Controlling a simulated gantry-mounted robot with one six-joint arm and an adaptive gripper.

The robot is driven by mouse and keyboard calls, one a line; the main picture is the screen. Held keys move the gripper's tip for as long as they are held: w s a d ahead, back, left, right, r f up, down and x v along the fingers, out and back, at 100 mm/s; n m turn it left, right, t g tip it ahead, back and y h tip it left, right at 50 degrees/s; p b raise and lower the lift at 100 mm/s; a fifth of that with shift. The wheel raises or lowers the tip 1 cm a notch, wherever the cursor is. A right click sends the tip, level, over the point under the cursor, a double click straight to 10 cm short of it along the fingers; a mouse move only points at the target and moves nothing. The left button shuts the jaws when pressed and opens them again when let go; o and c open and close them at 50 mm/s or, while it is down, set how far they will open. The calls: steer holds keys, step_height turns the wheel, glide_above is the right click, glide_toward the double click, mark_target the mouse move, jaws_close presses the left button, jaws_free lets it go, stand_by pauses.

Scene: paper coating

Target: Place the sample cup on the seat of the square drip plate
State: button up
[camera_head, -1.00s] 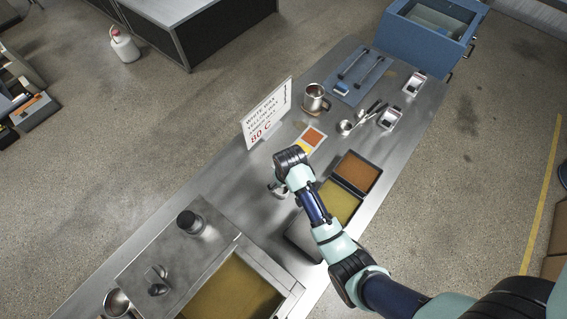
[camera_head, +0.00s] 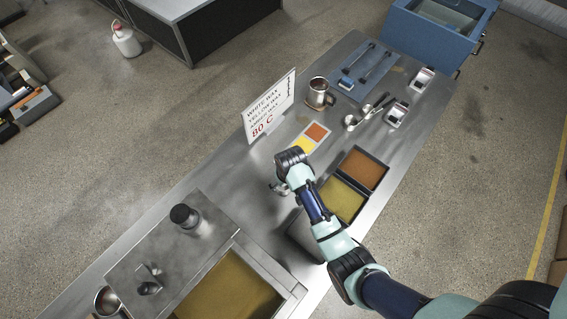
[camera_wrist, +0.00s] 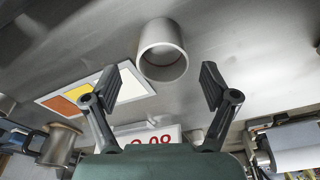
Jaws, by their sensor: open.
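A plain grey open cup (camera_wrist: 160,72), likely the sample cup, stands on the steel table in the wrist view, with its rim towards me. It lies ahead of my gripper, between the lines of the two fingers, and neither finger touches it. My gripper (camera_wrist: 159,84) is open and empty. In the head view my gripper (camera_head: 281,187) is low over the middle of the table, and my wrist hides most of what is there. I cannot clearly make out a square drip plate; a card with orange, yellow and white squares (camera_head: 309,137) lies just beyond my gripper.
A wax sign (camera_head: 270,106) stands at the table's far edge. A steel mug (camera_head: 317,92) stands beyond the colour card. Amber (camera_head: 361,171) and yellow (camera_head: 342,199) trays lie right of my gripper. A raised steel unit (camera_head: 165,255) with a dark-topped container (camera_head: 184,216) is at lower left.

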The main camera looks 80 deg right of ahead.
mark_target(283, 189)
steer(key=f, duration=0.3)
steer(key=shift+w+d+f, duration=0.1)
steer(key=shift+w+f, duration=0.15)
steer(key=shift+f, duration=0.1)
steer(key=c, duration=1.4)
steer(key=shift+o, duration=0.2)
step_height(283, 189, up, 20)
steer(key=p, duration=0.3)
steer(key=shift+r, duration=0.2)
